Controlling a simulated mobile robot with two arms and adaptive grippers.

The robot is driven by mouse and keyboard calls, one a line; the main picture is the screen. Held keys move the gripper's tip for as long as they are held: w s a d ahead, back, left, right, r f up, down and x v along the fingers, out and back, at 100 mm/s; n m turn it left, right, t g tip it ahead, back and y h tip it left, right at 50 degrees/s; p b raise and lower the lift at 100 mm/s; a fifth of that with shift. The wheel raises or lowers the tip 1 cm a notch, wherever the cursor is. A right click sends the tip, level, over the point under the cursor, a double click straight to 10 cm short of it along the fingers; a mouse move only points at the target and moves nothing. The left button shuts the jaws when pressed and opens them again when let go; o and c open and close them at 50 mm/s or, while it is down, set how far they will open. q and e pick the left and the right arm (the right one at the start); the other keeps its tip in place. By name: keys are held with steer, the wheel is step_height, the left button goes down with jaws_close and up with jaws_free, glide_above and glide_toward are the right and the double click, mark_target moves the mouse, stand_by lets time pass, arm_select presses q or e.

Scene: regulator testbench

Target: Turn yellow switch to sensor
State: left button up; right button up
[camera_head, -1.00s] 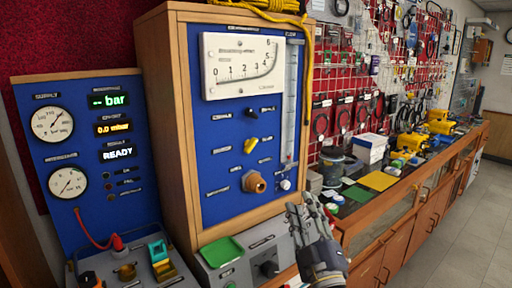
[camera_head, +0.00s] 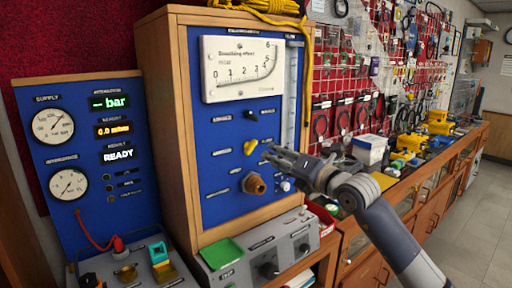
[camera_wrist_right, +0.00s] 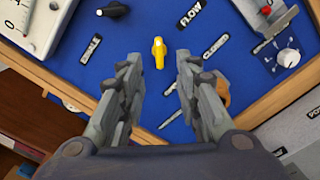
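The yellow switch (camera_head: 251,146) is a small lever on the blue panel (camera_head: 222,130) of the wood-framed cabinet, below a black knob (camera_head: 251,115) and above a brown round fitting (camera_head: 254,184). In the right wrist view the yellow switch (camera_wrist_right: 159,53) lies ahead, between the fingers' directions. My right gripper (camera_head: 270,153) is in front of the panel, just right of the switch and apart from it. The wrist view shows its two fingers (camera_wrist_right: 157,85) spread with nothing between them. The labels around the switch are too small to read in the head view. My left gripper is not in view.
A gauge display (camera_head: 242,68) sits above the switch. A clear vertical tube (camera_head: 292,90) runs along the panel's right side. A grey box with a green pad (camera_head: 222,253) stands below. A second blue panel with round dials (camera_head: 47,125) stands at left. Yellow cable (camera_head: 262,8) lies on top.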

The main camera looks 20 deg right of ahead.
mark_target(254, 147)
steer(key=p+x, duration=0.3)
steer(key=x, duration=0.5)
steer(key=shift+r, duration=0.1)
steer(key=shift+p+x, duration=0.3)
steer(key=shift+x, duration=0.55)
steer(key=shift+c, duration=0.6)
jaws_close()
